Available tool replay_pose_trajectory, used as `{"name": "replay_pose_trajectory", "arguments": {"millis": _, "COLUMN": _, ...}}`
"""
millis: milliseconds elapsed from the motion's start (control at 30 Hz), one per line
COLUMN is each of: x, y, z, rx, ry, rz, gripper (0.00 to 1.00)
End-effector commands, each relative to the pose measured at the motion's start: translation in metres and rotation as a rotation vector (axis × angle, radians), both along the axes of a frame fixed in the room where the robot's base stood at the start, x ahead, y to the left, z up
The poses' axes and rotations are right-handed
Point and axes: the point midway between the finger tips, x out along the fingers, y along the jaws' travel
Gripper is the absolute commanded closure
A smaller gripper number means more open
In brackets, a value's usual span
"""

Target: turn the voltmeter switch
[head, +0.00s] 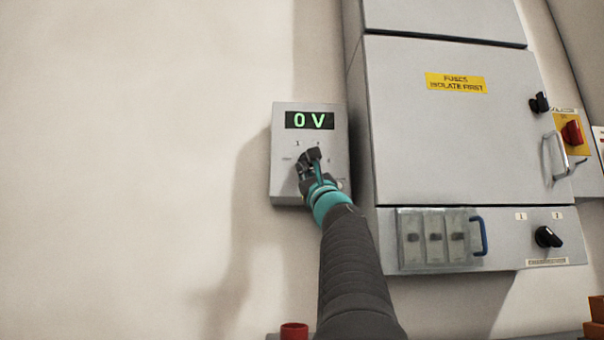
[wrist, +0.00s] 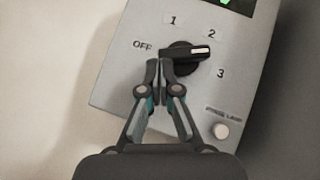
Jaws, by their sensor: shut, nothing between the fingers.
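The voltmeter (head: 283,150) is a grey wall box with a green display reading 0 V. Its switch (wrist: 188,53) is a round black knob with a white pointer mark, ringed by the labels OFF, 1, 2 and 3. In the wrist view the white mark points right, between 2 and 3. My gripper (wrist: 159,66) is shut and empty, its fingertips at the knob's lower left side. I cannot tell whether they touch it. In the head view my gripper (head: 310,160) is in front of the box and hides most of the switch.
A press-lamp button (wrist: 221,131) sits low on the voltmeter's face. A large grey cabinet (head: 450,130) stands close to the right, with handles and black knobs. A red rotary switch (head: 572,133) is farther right. The wall left of the voltmeter is clear.

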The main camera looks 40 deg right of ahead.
Motion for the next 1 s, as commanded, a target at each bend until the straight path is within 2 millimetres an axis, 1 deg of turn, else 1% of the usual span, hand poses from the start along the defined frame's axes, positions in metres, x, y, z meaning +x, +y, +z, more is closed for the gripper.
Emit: {"name": "replay_pose_trajectory", "arguments": {"millis": 1000, "x": 0.0033, "y": 0.0038, "z": 0.0049, "rx": 0.001, "ry": 0.000, "rz": -0.008, "gripper": 1.00}}
